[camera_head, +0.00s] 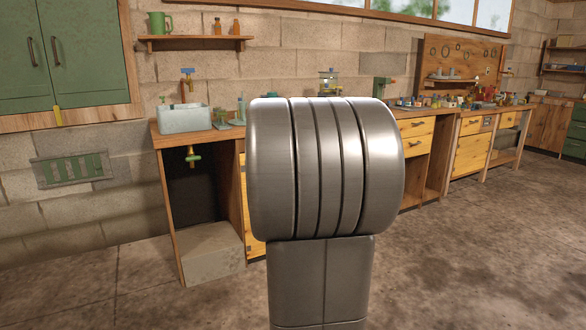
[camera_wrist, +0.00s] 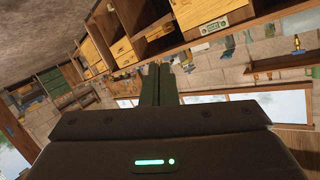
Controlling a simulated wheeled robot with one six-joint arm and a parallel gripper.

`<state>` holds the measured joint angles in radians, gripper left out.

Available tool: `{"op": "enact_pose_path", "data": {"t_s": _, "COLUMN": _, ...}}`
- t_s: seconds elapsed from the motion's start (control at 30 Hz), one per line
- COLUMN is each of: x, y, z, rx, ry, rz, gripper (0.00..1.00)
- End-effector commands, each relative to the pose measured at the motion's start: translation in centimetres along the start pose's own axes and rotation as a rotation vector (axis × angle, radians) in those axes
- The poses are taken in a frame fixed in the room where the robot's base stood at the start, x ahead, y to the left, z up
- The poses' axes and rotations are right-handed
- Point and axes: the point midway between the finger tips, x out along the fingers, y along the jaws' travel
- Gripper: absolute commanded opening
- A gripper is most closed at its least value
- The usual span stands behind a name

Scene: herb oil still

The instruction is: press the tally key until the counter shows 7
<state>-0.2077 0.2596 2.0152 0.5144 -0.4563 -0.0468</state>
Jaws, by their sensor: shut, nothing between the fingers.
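My gripper (camera_wrist: 158,84) shows in the wrist view, its two dark fingers together and nothing between them. It points out into the room, well apart from the workbench. In the wrist view, which is turned roughly upside down, a small pale panel with a greenish display (camera_wrist: 208,29) sits on the bench front; it looks like the tally counter. Its digits are too small to read, and I cannot make out the key. In the head view I cannot pick out the counter; my arm covers the middle of the bench.
The long wooden workbench (camera_head: 176,134) runs along the block wall, with a grey basin (camera_head: 184,119) at its left end. A concrete block (camera_head: 211,253) stands under it. A wall shelf (camera_head: 194,39) and green cabinet (camera_head: 70,60) hang above. The floor in front is clear.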

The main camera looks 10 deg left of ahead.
Motion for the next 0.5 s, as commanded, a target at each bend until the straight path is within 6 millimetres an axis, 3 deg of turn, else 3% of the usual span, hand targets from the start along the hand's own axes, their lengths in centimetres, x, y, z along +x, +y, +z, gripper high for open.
{"op": "enact_pose_path", "data": {"t_s": 0.03, "x": 2.3, "y": -0.4, "z": -0.3, "rx": 0.049, "ry": 0.086, "rz": 0.015, "gripper": 0.0}}
{"op": "enact_pose_path", "data": {"t_s": 0.2, "x": 6.6, "y": -1.1, "z": -2.6, "rx": 0.201, "ry": 0.367, "rz": 0.095, "gripper": 0.0}}
{"op": "enact_pose_path", "data": {"t_s": 0.5, "x": 8.3, "y": -0.8, "z": -3.4, "rx": 0.311, "ry": 0.592, "rz": 0.193, "gripper": 0.0}}
